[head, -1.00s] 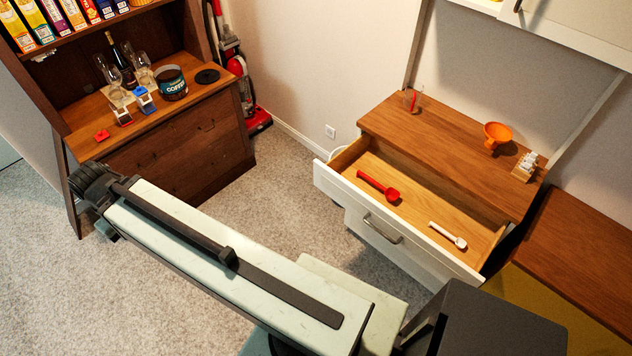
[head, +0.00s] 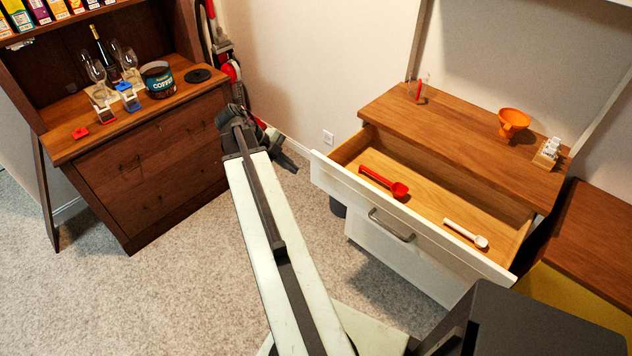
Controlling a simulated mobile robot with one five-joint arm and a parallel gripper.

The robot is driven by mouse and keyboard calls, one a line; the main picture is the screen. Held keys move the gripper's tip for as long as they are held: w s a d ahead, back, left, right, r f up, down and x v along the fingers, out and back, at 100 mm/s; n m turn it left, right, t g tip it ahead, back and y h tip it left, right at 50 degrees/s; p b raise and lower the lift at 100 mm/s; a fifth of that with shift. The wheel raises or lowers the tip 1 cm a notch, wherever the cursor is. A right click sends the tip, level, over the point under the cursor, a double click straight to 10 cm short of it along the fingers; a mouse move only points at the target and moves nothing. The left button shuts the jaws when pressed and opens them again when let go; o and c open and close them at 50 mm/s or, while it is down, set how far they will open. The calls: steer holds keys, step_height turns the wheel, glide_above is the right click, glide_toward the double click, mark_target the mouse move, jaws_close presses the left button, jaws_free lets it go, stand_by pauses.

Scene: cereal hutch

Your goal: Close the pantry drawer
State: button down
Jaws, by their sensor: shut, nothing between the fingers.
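The pantry drawer (head: 406,225) is the top drawer of a white cabinet with a wooden top, at the right of the head view. It is pulled well open, with its white front towards me. Inside lie a red scoop (head: 384,183) and a white scoop (head: 466,234). A grey handle (head: 391,226) is on its front. My gripper (head: 284,152) is at the end of my arm, in front of the drawer front's left end and apart from it in the picture. It is shut and empty; the arm's end partly hides its fingers.
The cabinet top (head: 450,125) bears an orange funnel (head: 513,123), a glass with a red item (head: 418,89) and a small rack (head: 547,153). A dark wooden hutch (head: 150,165) stands at left, a red vacuum cleaner (head: 231,70) behind.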

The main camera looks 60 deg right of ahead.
steer(key=b, duration=0.9)
glide_toward(328, 184)
step_height(328, 184, down, 4)
steer(key=s+a, duration=0.1)
steer(key=a, duration=0.1)
steer(key=d, duration=0.2)
steer(key=s+d+p, duration=0.1)
steer(key=shift+d+r, duration=0.3)
steer(key=shift+d, duration=0.1)
steer(key=shift+a, duration=0.15)
